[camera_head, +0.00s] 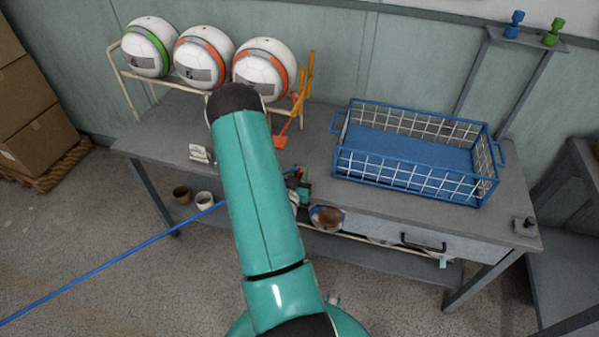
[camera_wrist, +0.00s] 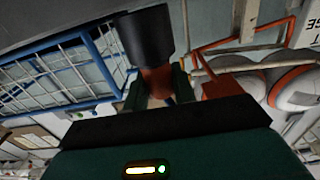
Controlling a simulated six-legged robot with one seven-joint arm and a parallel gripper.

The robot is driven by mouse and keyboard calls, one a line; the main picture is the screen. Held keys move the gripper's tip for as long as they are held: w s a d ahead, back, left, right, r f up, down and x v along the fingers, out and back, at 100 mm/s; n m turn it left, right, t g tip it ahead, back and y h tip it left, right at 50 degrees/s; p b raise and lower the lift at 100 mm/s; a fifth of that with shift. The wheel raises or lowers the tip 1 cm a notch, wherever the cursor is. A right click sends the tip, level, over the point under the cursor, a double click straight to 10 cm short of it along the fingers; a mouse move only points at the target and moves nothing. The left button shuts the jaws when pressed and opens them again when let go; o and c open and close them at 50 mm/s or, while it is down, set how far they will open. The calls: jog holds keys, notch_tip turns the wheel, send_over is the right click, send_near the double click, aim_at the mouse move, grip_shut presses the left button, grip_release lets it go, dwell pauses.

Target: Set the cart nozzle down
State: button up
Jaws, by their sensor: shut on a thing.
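The cart nozzle shows in the wrist view as a black cylinder (camera_wrist: 145,36) with a reddish-brown part below it. My gripper (camera_wrist: 161,82) is shut on that reddish-brown part, with a dark green finger on each side. In the head view my gripper (camera_head: 303,188) is over the front part of the workbench, mostly hidden behind my own teal arm. A small red-orange bit (camera_head: 295,171) shows there, probably part of the nozzle. A thin blue hose (camera_head: 110,259) runs from the lower left toward my gripper and passes behind my arm.

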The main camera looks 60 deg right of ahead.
jog(key=shift+f, duration=0.1)
jog(key=o, duration=1)
jog(key=shift+o, duration=0.2)
jog(key=shift+a, duration=0.25)
jog(key=s+a, duration=0.2)
jog(key=a, duration=0.9)
jog(key=shift+a, duration=0.2)
jog(key=shift+w, duration=0.1)
